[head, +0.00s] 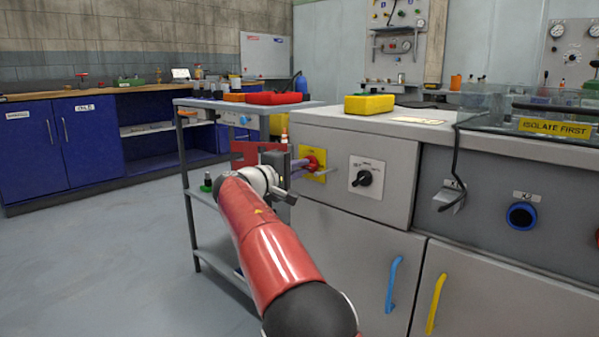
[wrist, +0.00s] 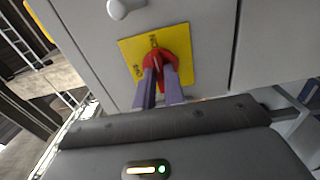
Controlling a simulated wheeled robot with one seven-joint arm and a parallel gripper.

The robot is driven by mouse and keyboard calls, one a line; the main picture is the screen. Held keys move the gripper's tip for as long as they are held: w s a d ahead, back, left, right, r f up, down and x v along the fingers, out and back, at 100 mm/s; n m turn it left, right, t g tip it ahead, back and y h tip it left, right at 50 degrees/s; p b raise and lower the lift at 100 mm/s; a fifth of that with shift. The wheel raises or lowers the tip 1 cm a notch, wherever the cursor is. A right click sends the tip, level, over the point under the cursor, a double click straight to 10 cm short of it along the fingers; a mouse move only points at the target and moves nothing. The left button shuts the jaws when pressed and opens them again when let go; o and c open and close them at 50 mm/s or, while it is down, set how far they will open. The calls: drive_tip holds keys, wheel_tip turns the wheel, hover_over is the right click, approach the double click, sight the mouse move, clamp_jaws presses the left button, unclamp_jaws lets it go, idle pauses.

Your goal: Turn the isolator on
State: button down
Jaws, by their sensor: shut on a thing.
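The isolator is a red rotary handle (head: 314,163) on a yellow plate (head: 320,177), set in the grey cabinet's front at its left end. The fingers hide part of the handle.
A black selector knob (head: 365,178) on a white plate is just right of the isolator. A grey trolley (head: 190,150) stands close to the left. A yellow case (head: 369,104) lies on the cabinet top. Blue (head: 391,285) and yellow (head: 436,304) door handles stick out below. Floor at left is clear.

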idle(0.4)
drive_tip(key=c, duration=1.5)
unclamp_jaws()
drive_tip(key=v, duration=0.7)
drive_tip(key=shift+s+a, duration=0.25)
drive_tip(key=shift+s, duration=0.05)
